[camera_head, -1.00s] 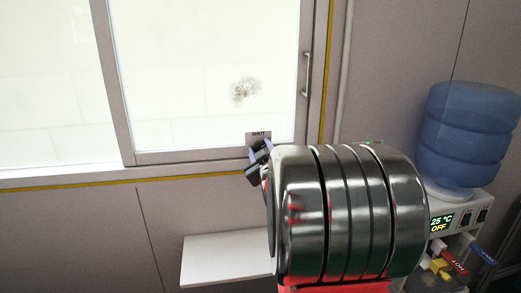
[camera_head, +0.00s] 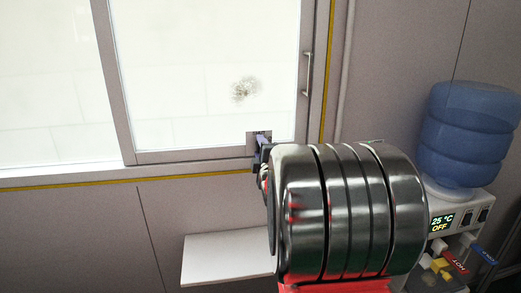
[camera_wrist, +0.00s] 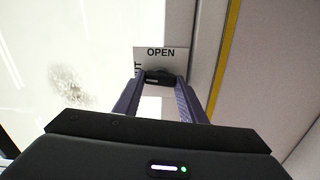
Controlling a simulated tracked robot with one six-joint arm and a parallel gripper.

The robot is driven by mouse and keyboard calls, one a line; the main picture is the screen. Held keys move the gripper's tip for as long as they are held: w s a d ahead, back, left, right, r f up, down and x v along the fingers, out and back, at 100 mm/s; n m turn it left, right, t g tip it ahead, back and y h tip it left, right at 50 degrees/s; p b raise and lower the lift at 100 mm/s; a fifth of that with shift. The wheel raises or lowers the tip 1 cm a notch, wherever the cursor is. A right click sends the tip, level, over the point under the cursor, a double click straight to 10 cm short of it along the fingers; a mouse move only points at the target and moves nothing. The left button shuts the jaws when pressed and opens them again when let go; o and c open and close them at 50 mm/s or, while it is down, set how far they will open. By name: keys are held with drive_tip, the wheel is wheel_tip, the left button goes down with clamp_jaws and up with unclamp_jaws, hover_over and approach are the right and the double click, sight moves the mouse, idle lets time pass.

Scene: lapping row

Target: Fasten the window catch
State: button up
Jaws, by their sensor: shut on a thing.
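The window catch (camera_wrist: 158,78) is a small black piece on the sliding window's lower frame, seen between my fingertips in the wrist view. My gripper (camera_wrist: 160,92) has its two purple-grey fingers shut on it. A label plate (camera_wrist: 170,54) behind the catch reads OPEN along its top edge in the wrist view. Its left edge carries sideways lettering, partly hidden, ending in T. In the head view my gripper (camera_head: 262,142) is at the window's lower right, covering most of the label (camera_head: 252,136); the catch cannot be made out there.
The window pane (camera_head: 200,80) has a dark smudge (camera_head: 245,89) and a vertical handle (camera_head: 308,73) on its right frame. A white shelf (camera_head: 228,258) juts out below. A water dispenser (camera_head: 455,195) with a blue bottle (camera_head: 468,130) stands at the right. My arm hides the wall between.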

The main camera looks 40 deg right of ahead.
drive_tip(key=shift+f+n, duration=0.15)
drive_tip(key=shift+n, duration=0.55)
drive_tip(key=o, duration=1.1)
drive_tip(key=shift+c, duration=0.2)
drive_tip(key=shift+s+a, duration=0.1)
drive_tip(key=shift+s, duration=0.05)
drive_tip(key=v, duration=1.3)
drive_tip(key=shift+s, duration=0.2)
drive_tip(key=shift+a, duration=0.15)
